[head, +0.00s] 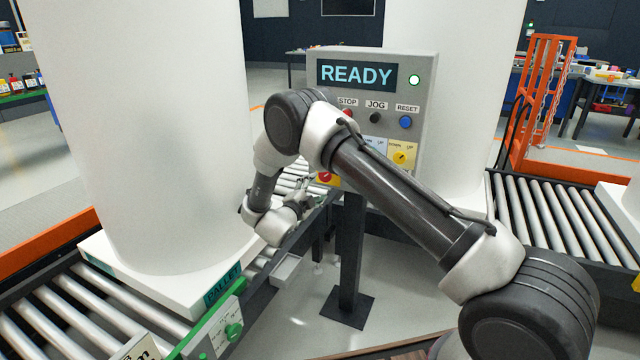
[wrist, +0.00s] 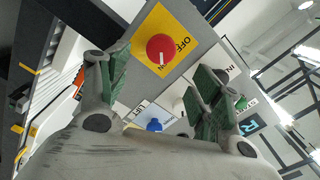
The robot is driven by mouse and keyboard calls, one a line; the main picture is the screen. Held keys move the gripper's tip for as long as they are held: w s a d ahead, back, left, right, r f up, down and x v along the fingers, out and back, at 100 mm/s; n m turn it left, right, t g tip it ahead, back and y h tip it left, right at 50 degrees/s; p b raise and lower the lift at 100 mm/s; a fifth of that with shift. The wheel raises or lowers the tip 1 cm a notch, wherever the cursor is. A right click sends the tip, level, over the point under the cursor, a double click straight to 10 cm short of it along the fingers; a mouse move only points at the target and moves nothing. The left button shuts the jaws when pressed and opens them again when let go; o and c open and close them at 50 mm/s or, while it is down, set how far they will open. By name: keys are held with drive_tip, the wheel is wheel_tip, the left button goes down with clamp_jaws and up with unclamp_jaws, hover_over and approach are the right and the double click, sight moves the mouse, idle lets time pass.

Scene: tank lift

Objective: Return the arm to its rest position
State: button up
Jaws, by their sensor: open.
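My arm reaches across the head view in front of the grey control panel (head: 425,75). My gripper (head: 303,200) is small and partly hidden by its own wrist, low at the panel's left side, near a red knob on a yellow plate (head: 326,178). In the wrist view my gripper (wrist: 158,88) is open, with green-padded fingers apart and nothing between them. The red knob (wrist: 160,47) with an OFF label lies beyond the fingers, and a blue knob (wrist: 154,125) shows lower down. I cannot tell whether the fingers touch the panel.
A large white tank stands on a pallet (head: 155,285) on the left roller conveyor (head: 75,315). Another conveyor (head: 555,215) and an orange frame (head: 540,100) are at right.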

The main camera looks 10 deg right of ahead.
drive_tip(key=shift+v, duration=0.8)
